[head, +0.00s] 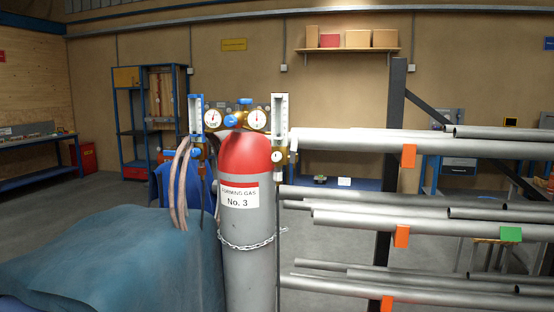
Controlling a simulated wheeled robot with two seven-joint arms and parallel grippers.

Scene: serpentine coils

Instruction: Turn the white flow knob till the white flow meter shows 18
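The white flow meter (280,117) is an upright tube in a white frame, to the right of the gas cylinder's red top. The white flow knob (277,156) seems to be the small round pale knob at its foot, near brass fittings. The meter's scale and float are too small to read. A second flow meter (196,115) in a blue frame stands on the left, with a blue knob (196,153) below it. Two round gauges (257,119) sit between the meters. Neither of my grippers is in view.
The grey cylinder (248,265) with a red top is held by a chain (250,243). Copper-coloured hoses (179,185) hang at its left, above a blue-green cover (110,265). Racked steel pipes (420,225) with orange tags stick out close on the right.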

